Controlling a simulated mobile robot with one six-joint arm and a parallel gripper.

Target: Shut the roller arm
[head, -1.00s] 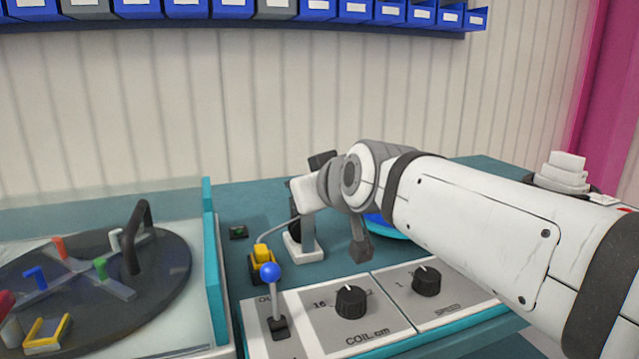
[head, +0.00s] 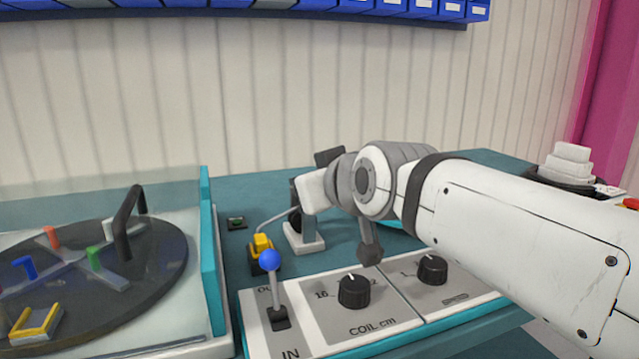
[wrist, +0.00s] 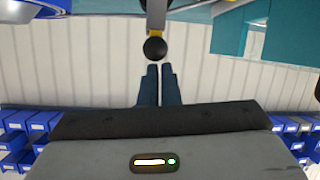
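In the wrist view a round black knob (wrist: 155,48) with a yellow collar (wrist: 155,33) sits on a grey rod, just beyond my fingertips and apart from them. I take it as part of the roller arm, but cannot be sure. My gripper (wrist: 160,70) has its two dark fingers nearly together, with a thin gap and nothing between them. In the head view my wrist hides the gripper and much of the mechanism. A white stand (head: 303,240) with a dark part shows below my wrist, and a dark grey piece (head: 370,252) hangs right of it.
A blue-knobbed lever (head: 270,258) and a yellow block (head: 262,250) stand left of my wrist. The control panel (head: 320,330) has two black dials (head: 354,291). Blue bins (head: 390,5) line the wall.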

